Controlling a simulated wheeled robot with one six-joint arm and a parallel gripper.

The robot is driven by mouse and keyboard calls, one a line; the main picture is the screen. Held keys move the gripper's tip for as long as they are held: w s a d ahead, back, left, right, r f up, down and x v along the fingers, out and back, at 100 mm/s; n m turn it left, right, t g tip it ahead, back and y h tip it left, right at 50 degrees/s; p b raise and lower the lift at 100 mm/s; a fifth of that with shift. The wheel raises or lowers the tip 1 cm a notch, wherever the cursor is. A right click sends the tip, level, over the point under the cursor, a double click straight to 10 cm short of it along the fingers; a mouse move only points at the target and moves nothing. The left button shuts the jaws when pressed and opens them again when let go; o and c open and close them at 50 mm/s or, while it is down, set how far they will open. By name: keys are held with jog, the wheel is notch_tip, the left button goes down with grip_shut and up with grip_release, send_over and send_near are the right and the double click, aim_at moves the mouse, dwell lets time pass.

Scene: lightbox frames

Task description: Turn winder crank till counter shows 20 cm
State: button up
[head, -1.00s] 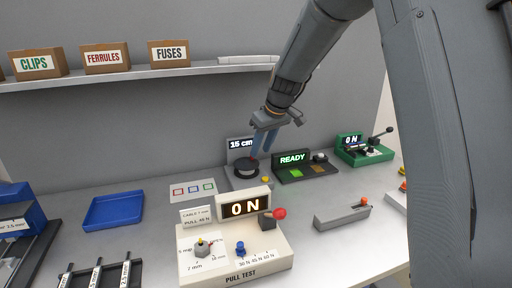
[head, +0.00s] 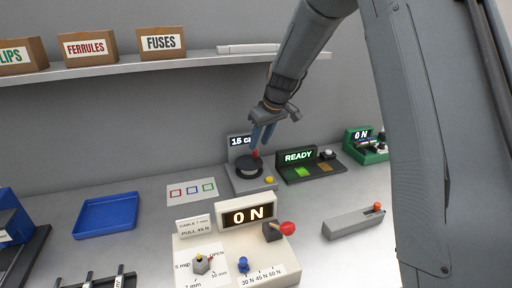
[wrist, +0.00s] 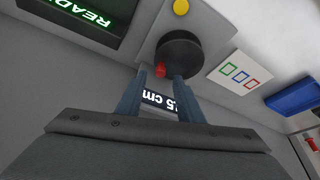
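The winder (head: 240,184) is a grey unit at the back of the bench, with a black drum (head: 249,171), a yellow button (head: 269,180) and a counter (head: 240,141) reading 15 cm. The counter shows upside down and partly hidden in the wrist view (wrist: 160,103). The red crank knob (head: 255,154) stands at the drum's edge; it also shows in the wrist view (wrist: 160,70). My gripper (head: 260,148) points down over the drum. In the wrist view its fingers (wrist: 160,77) are open, one either side of the knob, with gaps visible; I see no grip.
A green-lit READY unit (head: 297,156) stands close right of the winder. The cream pull tester (head: 236,250), showing 0 N, is in front. A grey block with an orange knob (head: 352,223) lies at right. A blue tray (head: 106,214) is at left. The shelf (head: 120,73) is above.

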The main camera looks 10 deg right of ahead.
aim_at(256, 151)
jog(key=shift+p+x, duration=0.45)
jog(key=shift+x, duration=1.85)
jog(key=shift+r, duration=0.1)
grip_shut()
